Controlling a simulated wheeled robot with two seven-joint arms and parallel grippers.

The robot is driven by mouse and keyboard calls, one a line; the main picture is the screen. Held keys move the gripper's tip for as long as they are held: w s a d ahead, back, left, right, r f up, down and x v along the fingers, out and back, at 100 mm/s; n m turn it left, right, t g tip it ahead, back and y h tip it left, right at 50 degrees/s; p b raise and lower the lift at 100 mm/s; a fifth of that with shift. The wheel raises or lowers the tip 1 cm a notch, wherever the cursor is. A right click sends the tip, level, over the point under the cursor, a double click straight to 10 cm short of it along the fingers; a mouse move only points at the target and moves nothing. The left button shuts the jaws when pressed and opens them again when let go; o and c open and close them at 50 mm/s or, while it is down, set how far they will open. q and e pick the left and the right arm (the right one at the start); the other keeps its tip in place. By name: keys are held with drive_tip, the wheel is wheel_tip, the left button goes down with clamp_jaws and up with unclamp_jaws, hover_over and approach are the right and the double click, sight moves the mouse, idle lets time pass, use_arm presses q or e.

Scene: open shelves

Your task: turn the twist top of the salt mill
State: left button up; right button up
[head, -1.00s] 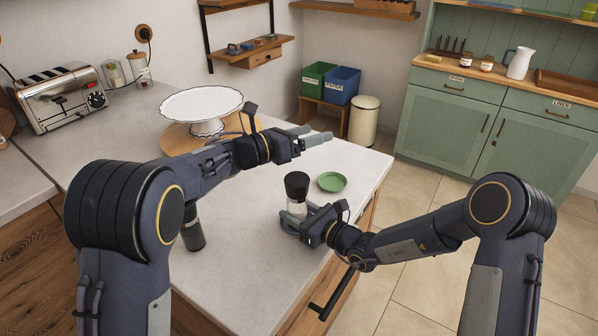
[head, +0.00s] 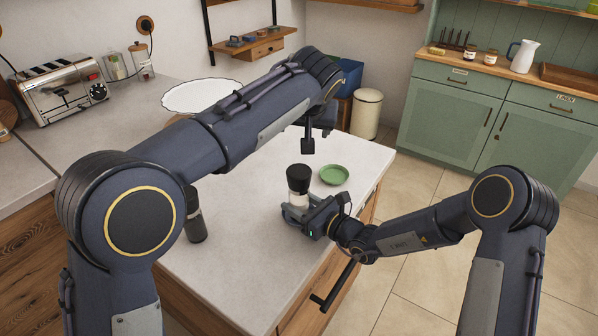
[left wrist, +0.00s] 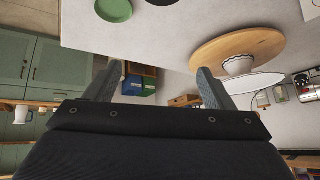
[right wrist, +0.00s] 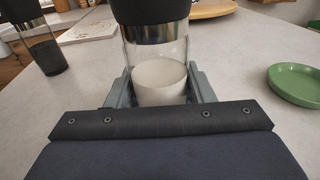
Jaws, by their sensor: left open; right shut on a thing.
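The salt mill (head: 299,197) stands upright on the counter, with a black twist top (head: 298,177) and a clear body with white contents. My right gripper (head: 300,214) is shut around its lower body, which also shows in the right wrist view (right wrist: 160,82). The top's upper part is cut off there. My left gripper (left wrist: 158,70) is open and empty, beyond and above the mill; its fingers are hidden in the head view. A dark round shape, probably the mill's top (left wrist: 162,2), shows at the upper edge of the left wrist view.
A green plate (head: 334,175) lies just right of the mill. A second mill with dark contents (head: 195,222) stands at the left, partly behind my left arm. The white cake stand (head: 197,96) is farther back. The counter's front middle is clear.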

sight(299, 171)
use_arm(q)
drive_tip(key=s+n+g, duration=0.3)
drive_tip(key=s+n, duration=0.2)
drive_tip(key=s, duration=0.2)
drive_tip(key=shift+y, duration=0.3)
drive_tip(key=x, duration=1.1)
drive_tip(key=shift+w+f, duration=0.3)
drive_tip(key=shift+f, duration=0.05)
drive_tip(key=c, duration=1)
drive_tip(key=shift+m, duration=0.6)
